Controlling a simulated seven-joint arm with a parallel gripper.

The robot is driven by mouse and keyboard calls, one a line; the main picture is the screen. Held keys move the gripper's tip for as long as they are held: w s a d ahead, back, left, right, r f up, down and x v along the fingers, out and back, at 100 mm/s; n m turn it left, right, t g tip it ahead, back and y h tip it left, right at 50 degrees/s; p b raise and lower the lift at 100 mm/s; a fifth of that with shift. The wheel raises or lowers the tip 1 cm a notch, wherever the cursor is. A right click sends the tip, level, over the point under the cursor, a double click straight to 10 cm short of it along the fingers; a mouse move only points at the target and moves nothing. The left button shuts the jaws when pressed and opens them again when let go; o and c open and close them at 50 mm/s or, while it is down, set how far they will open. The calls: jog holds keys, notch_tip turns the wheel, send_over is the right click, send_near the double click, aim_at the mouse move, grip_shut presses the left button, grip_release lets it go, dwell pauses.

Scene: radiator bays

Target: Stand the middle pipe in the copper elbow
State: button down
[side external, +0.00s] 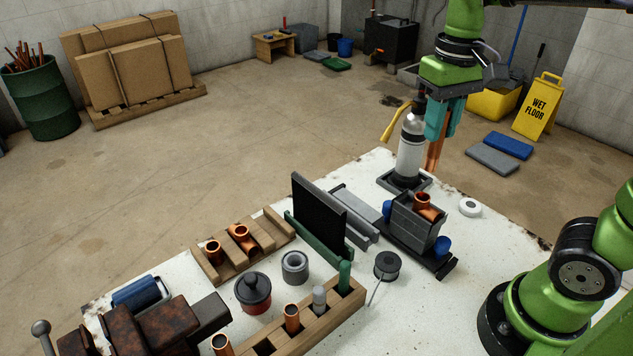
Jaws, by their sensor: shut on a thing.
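My gripper (438,122) has teal fingers and is shut on a copper pipe (434,156). The pipe hangs down from the fingers, close to upright, with its lower end free in the air. A copper elbow (424,201) sits in a dark grey holder (415,225) at the right of the white bench, its round mouth facing up. In the picture the pipe is above and slightly right of the elbow, with a gap between them. The depth between pipe and elbow is hard to judge from this one view.
A silver torch bottle (410,150) with a yellow nozzle stands close left of the pipe. A wooden block (330,313) in front holds other pipes. A wooden rack (262,250) holds more copper fittings. A black upright panel (318,213) stands mid-bench. A white roll (469,207) lies right.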

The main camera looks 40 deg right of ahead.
aim_at(430, 169)
jog(key=shift+f, duration=2.5)
jog(key=shift+f, duration=0.1)
jog(key=shift+f, duration=0.25)
jog(key=shift+f, duration=0.15)
jog(key=shift+f, duration=0.45)
jog(key=shift+f, duration=0.1)
jog(key=shift+f, duration=0.65)
